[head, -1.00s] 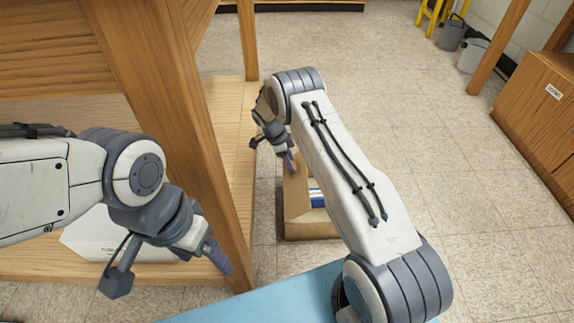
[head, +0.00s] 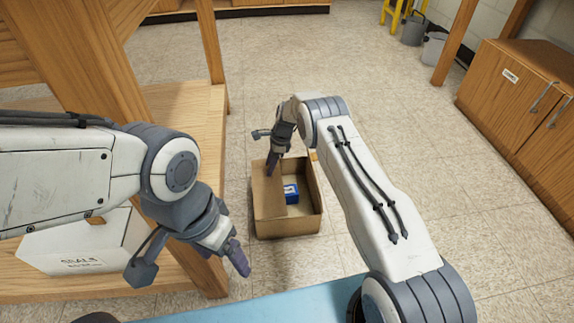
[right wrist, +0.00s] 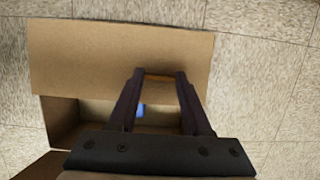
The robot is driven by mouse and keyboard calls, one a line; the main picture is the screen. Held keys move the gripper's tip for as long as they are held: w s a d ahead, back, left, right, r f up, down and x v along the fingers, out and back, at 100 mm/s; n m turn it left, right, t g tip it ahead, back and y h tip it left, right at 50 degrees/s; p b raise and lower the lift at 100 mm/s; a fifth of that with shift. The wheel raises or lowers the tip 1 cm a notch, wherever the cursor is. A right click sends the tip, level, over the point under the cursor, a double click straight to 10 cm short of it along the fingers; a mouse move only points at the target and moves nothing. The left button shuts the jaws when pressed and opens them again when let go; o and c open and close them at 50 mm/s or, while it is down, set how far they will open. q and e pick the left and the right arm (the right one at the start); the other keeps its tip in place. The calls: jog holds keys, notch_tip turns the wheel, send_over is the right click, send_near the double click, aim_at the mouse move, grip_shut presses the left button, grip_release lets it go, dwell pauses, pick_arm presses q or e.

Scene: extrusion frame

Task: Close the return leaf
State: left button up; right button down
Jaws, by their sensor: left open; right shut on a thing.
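An open cardboard box (head: 284,228) stands on the floor in the head view. A wide cardboard flap (head: 267,192) rises along its left part and covers some of the opening. In the right wrist view the flap (right wrist: 85,60) spreads out pale brown beside the box's opening. My right gripper (head: 271,165) is at the flap's upper edge; in the right wrist view its fingers (right wrist: 160,78) are shut on the flap. A small blue item (head: 291,193) lies inside the box. My left gripper (head: 238,262) is open and empty, left of and nearer than the box.
A wooden rack (head: 188,100) stands at the left, with a white carton (head: 75,245) on its low shelf. A wooden cabinet (head: 520,100) and grey buckets (head: 432,47) are at the right. A blue surface (head: 290,303) is at the front. The floor behind the box is clear.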

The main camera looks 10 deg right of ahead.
pick_arm(q)
jog(key=shift+d+f, duration=0.3)
jog(key=shift+d, duration=0.1)
pick_arm(e)
jog(key=shift+d+f+y, duration=0.15)
jog(key=shift+f+y, duration=0.2)
jog(key=shift+y, duration=0.15)
jog(key=shift+c, duration=1.6)
grip_release()
pick_arm(q)
notch_tip(320, 180, up, 6)
jog(key=p, duration=0.5)
jog(key=shift+p, duration=0.4)
pick_arm(e)
jog(key=v, duration=1)
jog(key=shift+d+r, duration=0.15)
jog(key=shift+d, duration=0.05)
jog(key=shift+s, duration=0.1)
